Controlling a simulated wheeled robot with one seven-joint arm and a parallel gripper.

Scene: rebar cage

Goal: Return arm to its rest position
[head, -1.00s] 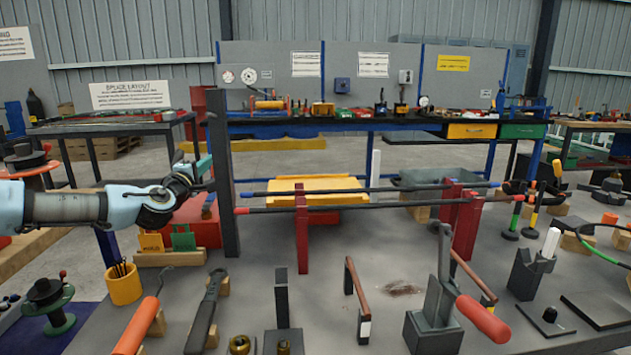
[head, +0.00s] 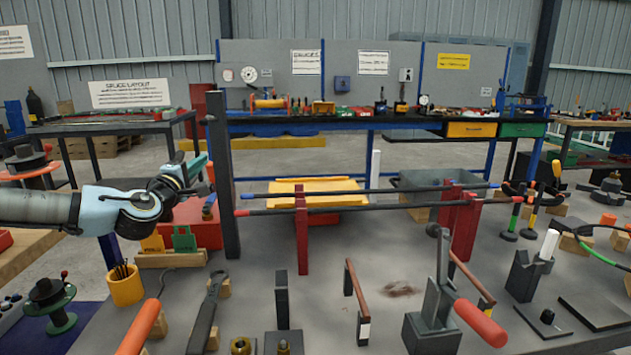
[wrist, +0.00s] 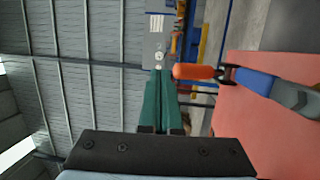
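My gripper (head: 202,162) is in the left of the head view, raised above the bench and just left of the dark upright post (head: 222,185). In the wrist view its two teal fingers (wrist: 161,98) lie side by side with no clear gap, and nothing shows between them. My arm reaches in from the left edge, with the wrist bent upward. The red box (head: 190,228) stands below and behind the gripper. In the wrist view its red surface (wrist: 275,130) fills the right side, with an orange-and-blue tool (wrist: 248,80) in front.
Two long bars (head: 365,201) rest across red stands (head: 302,236). A yellow cup (head: 125,285) stands below my wrist. A grey clamp with a red handle (head: 480,322) and an orange-handled tool (head: 140,328) are at the front. The air above the bench middle is free.

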